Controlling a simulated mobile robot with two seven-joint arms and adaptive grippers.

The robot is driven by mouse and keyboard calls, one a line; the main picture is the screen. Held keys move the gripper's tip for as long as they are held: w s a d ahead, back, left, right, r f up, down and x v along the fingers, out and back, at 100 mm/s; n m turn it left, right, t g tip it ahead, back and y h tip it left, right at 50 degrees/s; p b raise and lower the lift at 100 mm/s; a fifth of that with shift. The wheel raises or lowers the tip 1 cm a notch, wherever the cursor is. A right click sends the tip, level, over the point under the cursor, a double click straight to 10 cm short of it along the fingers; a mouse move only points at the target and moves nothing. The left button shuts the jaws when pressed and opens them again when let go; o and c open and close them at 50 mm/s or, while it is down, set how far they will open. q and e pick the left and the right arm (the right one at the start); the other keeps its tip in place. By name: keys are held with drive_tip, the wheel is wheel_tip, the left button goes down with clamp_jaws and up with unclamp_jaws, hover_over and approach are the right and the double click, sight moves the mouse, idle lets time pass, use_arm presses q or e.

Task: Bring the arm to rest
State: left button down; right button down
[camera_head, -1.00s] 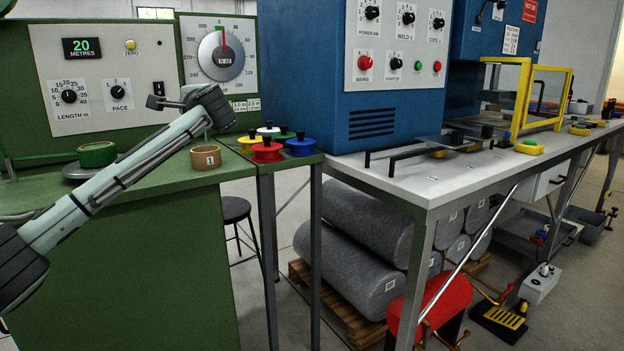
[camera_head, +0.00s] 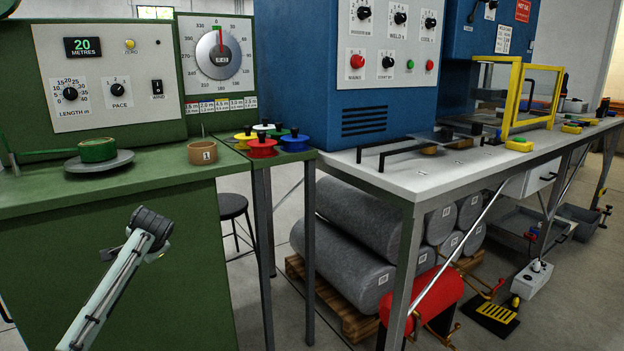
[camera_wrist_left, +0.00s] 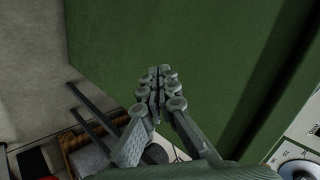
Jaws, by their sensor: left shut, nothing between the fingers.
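My left arm (camera_head: 118,285) shows at the lower left of the head view, in front of the green cabinet's front panel (camera_head: 190,270) and below its worktop. Its gripper is mostly hidden there behind the arm. In the left wrist view my left gripper (camera_wrist_left: 160,75) has its fingers together, with nothing between them. Green panel fills much of the view behind the fingers; I see no contact. My right gripper is in neither view.
The white bench (camera_head: 440,178) is to the right. Grey rolls (camera_head: 345,255) lie beneath it.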

use_arm(q)
drive_tip(key=s+a+f+n+g, duration=0.2)
drive_tip(key=s+a+f, duration=0.35)
drive_tip(key=f, duration=0.35)
drive_tip(key=w+d+r+n+t+h, duration=0.35)
drive_tip(key=w+d+r+t, duration=0.25)
drive_tip(key=w, duration=0.2)
drive_tip(key=s+d+f+g, duration=0.2)
drive_tip(key=s+f, duration=0.6)
drive_tip(key=f, duration=0.4)
drive_tip(key=s+d+f+g, duration=0.2)
drive_tip(key=s+d+f, duration=0.1)
drive_tip(key=s+f, duration=0.65)
drive_tip(key=s+d+f+g, duration=0.1)
drive_tip(key=s+d+f, duration=0.1)
drive_tip(key=s+f, duration=0.4)
drive_tip(key=s+d+f+g+h, duration=0.1)
drive_tip(key=s+f, duration=0.6)
drive_tip(key=s, duration=0.8)
drive_tip(key=s+d+f+m+g, duration=0.1)
drive_tip(key=s+d+f+g, duration=0.2)
drive_tip(key=s+f, duration=0.4)
drive_tip(key=s+d, duration=0.1)
drive_tip(key=s, duration=0.3)
drive_tip(key=shift+s+f+h, duration=0.15)
drive_tip(key=shift+f+h, duration=0.05)
drive_tip(key=shift+h, duration=0.15)
